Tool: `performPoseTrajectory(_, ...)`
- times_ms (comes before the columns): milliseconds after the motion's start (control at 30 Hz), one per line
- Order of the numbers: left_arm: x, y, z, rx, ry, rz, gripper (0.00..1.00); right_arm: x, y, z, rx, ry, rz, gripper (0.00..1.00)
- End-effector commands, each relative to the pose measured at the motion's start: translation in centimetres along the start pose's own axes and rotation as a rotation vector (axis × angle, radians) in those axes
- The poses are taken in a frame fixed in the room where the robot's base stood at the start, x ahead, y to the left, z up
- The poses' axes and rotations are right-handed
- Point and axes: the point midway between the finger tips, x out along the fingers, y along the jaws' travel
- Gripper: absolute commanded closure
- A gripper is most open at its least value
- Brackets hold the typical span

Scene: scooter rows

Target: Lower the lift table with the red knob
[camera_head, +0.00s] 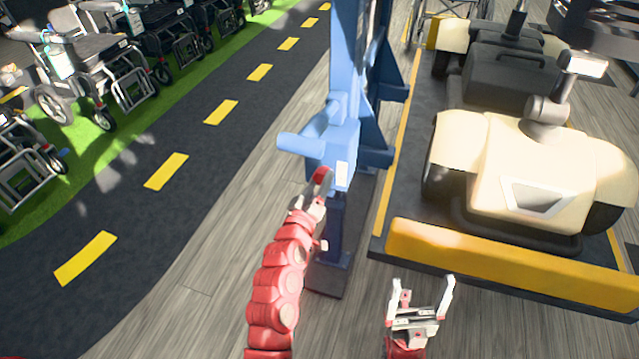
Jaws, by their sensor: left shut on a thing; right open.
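The red knob (323,178) sits low on the near side of the blue lift column (345,130). My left gripper (319,190) is shut on the red knob, and its fingers partly hide it. The lift table (405,180) is a dark platform with yellow edge lines and a yellow front ramp (510,265). A cream scooter (530,165) stands on it. I cannot tell the table's height above the floor. My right gripper (425,296) is open and empty, in front of the ramp at the bottom of the view.
Several wheelchairs (85,65) stand on a green strip (115,125) at the left. A dark lane with yellow dashes (167,171) runs beside it. The wooden floor (215,230) between lane and column is clear. The column's dark foot plate (330,277) lies near my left arm.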

Motion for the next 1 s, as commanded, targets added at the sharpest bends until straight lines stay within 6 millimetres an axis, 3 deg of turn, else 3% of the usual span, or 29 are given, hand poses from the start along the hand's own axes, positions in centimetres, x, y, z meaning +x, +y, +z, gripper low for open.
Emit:
performPoseTrajectory(500, 0.02, -0.13, -0.22, -0.451, 0.005, 0.0, 0.97, -0.43, -0.02, 0.07, 0.0, 0.0, 0.0, 0.11)
performPoseTrajectory(1000, 0.01, -0.13, -0.12, -0.646, 0.004, 0.001, 0.97, -0.44, -0.02, 0.07, 0.0, 0.0, 0.0, 0.11)
